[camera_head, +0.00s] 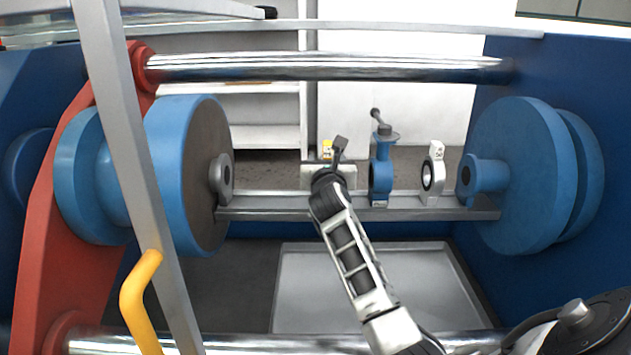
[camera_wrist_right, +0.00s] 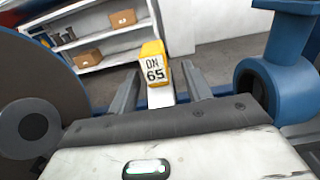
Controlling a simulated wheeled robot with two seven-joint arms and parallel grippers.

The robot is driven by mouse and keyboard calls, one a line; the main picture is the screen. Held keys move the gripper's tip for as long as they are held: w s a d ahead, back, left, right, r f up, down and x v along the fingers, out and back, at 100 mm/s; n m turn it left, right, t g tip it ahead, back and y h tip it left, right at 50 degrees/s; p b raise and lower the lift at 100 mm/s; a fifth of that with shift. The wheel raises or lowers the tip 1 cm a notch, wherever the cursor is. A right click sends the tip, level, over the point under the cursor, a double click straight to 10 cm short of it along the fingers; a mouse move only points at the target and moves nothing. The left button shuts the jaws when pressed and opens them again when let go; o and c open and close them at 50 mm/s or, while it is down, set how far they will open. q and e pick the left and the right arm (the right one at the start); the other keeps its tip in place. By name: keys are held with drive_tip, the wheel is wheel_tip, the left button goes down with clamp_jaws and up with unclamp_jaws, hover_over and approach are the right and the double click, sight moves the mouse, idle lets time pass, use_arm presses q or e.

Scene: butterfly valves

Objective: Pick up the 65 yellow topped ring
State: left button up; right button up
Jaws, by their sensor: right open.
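The ring with the yellow top, marked "DN 65" (camera_wrist_right: 154,62), stands upright ahead of my right gripper in the wrist view. Its yellow top (camera_head: 327,147) also shows in the head view, just beyond the gripper; the rest is hidden behind the gripper there. My right gripper (camera_head: 334,158) is open. In the wrist view its two fingers (camera_wrist_right: 160,82) lie left and right of the ring's upper part, with no clear contact visible. The ring's lower part is hidden by the gripper body. My left gripper is not in view.
A blue valve (camera_head: 381,172) with a stem and a white-topped ring (camera_head: 432,175) stand to the right on the metal rail (camera_head: 260,204). Large blue flanges (camera_head: 180,170) (camera_head: 520,175) close both ends. A polished bar (camera_head: 330,67) crosses above. A grey tray (camera_head: 300,290) lies below.

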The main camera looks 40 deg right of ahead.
drive_tip(key=shift+w+d, duration=0.2)
drive_tip(key=shift+w, duration=0.05)
drive_tip(key=shift+s, duration=0.1)
drive_tip(key=shift+c, duration=1.2)
clamp_jaws()
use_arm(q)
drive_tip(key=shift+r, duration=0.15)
use_arm(e)
drive_tip(key=shift+r, duration=0.15)
drive_tip(key=shift+r, duration=0.1)
